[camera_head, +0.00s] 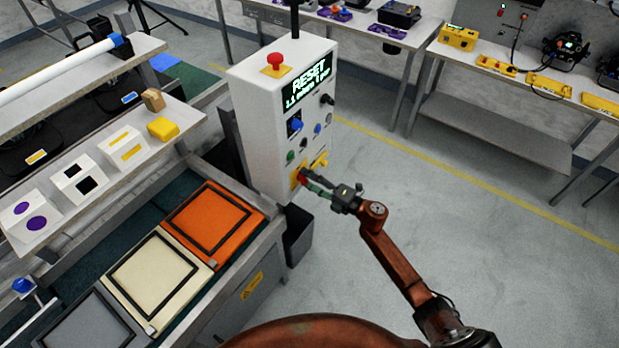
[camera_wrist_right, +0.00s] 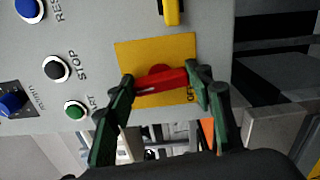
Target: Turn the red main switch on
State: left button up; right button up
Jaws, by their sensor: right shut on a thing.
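The red main switch (camera_head: 301,180) is on a yellow plate low on the front of the white control box (camera_head: 258,130). In the right wrist view, its red handle (camera_wrist_right: 162,79) lies almost level across the yellow plate (camera_wrist_right: 140,52). Lettering that seems to read OFF shows beside the right fingertip. My right gripper (camera_head: 309,180) is at the switch. Its green fingers (camera_wrist_right: 160,88) are shut on the two ends of the red handle. The fingers cover part of the plate. My left gripper is not in view.
A yellow handle (camera_head: 320,160) sits close above the switch. A green button (camera_wrist_right: 75,109), a black STOP button (camera_wrist_right: 57,67) and a blue button (camera_wrist_right: 28,10) are nearby. A red mushroom button (camera_head: 275,61) tops the box. Open floor (camera_head: 440,200) lies to the right.

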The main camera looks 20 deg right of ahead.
jog(key=shift+w+d+r+m+p, duration=0.1)
jog(key=shift+m+p, duration=0.25)
jog(key=shift+m, duration=0.25)
jog(key=o, duration=1.2)
jog(key=shift+c, duration=0.2)
jog(key=v, duration=1.2)
